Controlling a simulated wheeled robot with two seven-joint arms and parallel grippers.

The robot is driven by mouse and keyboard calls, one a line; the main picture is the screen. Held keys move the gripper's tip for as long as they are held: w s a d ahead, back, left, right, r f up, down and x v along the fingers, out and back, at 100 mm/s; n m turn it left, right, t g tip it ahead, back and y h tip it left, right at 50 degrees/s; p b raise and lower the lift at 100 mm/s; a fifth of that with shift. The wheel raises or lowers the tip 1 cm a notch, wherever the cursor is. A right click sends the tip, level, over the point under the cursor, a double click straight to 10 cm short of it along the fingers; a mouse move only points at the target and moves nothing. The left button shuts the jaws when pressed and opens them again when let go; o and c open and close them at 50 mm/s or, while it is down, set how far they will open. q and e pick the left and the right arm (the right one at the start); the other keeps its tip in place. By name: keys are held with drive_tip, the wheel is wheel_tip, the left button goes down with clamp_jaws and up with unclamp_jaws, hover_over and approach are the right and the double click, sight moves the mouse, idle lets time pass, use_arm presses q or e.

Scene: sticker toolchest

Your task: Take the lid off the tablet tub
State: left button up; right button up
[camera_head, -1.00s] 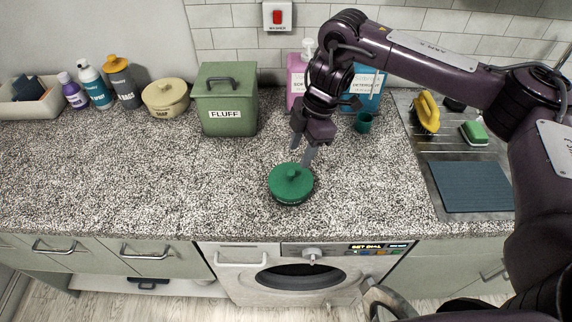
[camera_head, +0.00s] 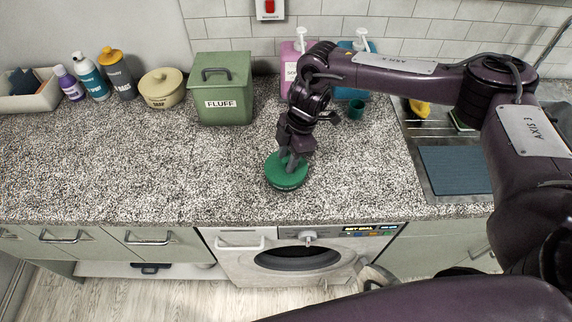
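The tablet tub seems to be the small round green tub (camera_head: 287,183) on the speckled worktop, above the washing machine. Its green lid (camera_head: 275,166) is on it, with a knob in the middle that my gripper now mostly hides. My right gripper (camera_head: 290,160) points down at the top of the lid, with its fingers at the knob. I cannot tell whether the fingers are closed on the knob or only beside it. My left gripper is not in view.
A green FLUFF box (camera_head: 223,103), a cream SOAP pot (camera_head: 162,88) and several bottles stand along the back left. Behind my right arm are a pink pump bottle (camera_head: 289,68), a blue one and a green cup (camera_head: 356,109). The worktop (camera_head: 130,170) left of the tub is clear.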

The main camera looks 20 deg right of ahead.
clamp_jaws()
drive_tip(key=shift+r, duration=0.15)
